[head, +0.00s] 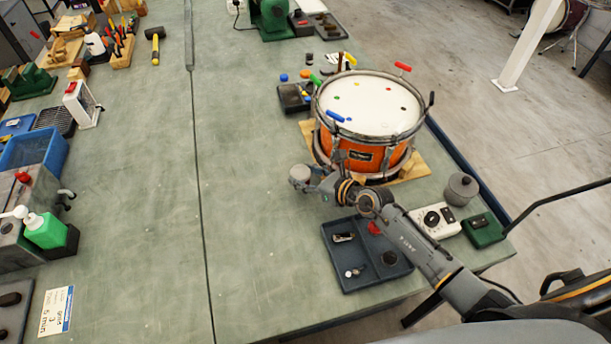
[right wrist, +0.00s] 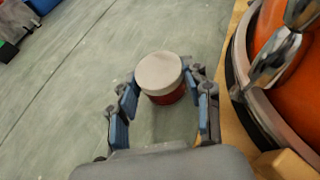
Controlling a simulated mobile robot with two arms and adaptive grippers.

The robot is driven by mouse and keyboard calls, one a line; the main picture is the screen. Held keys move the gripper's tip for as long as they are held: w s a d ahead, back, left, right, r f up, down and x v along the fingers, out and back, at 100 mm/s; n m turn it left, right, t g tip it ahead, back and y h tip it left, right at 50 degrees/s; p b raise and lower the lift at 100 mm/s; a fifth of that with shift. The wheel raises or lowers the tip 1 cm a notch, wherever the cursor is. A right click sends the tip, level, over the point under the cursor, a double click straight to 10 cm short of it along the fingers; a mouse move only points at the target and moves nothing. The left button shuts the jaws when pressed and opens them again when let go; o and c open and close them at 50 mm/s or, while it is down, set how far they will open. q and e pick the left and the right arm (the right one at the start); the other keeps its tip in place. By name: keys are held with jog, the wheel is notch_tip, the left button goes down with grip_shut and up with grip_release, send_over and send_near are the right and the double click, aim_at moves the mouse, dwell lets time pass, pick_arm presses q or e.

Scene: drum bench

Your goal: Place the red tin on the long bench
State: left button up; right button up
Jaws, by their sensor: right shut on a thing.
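The red tin (right wrist: 165,97) has a pale grey lid and a red side, and sits between the fingertips of my right gripper (right wrist: 163,88) in the right wrist view. The gripper is shut on it. In the head view the tin's grey lid (head: 300,172) shows at the end of my right gripper (head: 312,182), left of the drum. The green-grey long bench (head: 145,210) lies below. I cannot tell whether the tin touches it. My left gripper is not in view.
An orange drum (head: 365,160) on a wooden board (head: 412,168) stands close to the right of my gripper. A dark tray (head: 350,278) with small parts lies nearer, with a grey canister (head: 461,188) farther right. The bench's middle is clear.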

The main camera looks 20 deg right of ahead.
jog(key=shift+f, duration=0.15)
jog(key=o, duration=1.1)
jog(key=shift+c, duration=0.2)
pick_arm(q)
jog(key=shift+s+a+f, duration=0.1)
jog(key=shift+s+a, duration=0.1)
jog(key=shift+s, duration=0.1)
pick_arm(e)
jog(key=shift+o, duration=0.6)
jog(key=shift+r, duration=0.35)
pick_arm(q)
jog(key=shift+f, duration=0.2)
pick_arm(e)
jog(key=v, duration=1.2)
jog(key=shift+f, duration=0.15)
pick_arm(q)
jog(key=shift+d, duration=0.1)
